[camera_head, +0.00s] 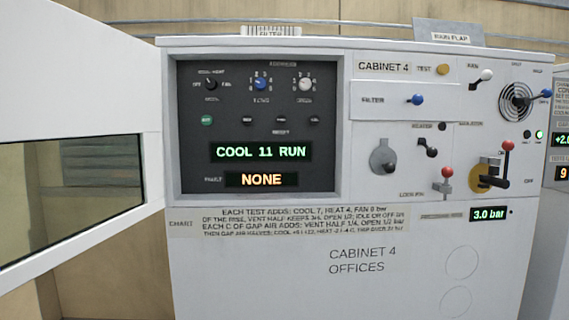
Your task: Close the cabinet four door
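Cabinet 4 (430,265) stands in front of me, a white box labelled "CABINET 4 OFFICES". Its door (90,107) is a white frame with a dark window (70,190). The door stands open, swung out to the left and toward me, and is cut off by the left edge of the picture. Behind its opening the dark control panel (325,140) is uncovered, with displays reading "COOL 11 RUN" and "NONE". Neither of my grippers is in view.
Right of the panel, several levers, knobs and a fan (517,100) stick out from the cabinet front, including a red-knobbed lever (446,173). A pressure display (489,214) reads 3.0 bar. Another cabinet (555,205) stands at the right edge. A wall is behind.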

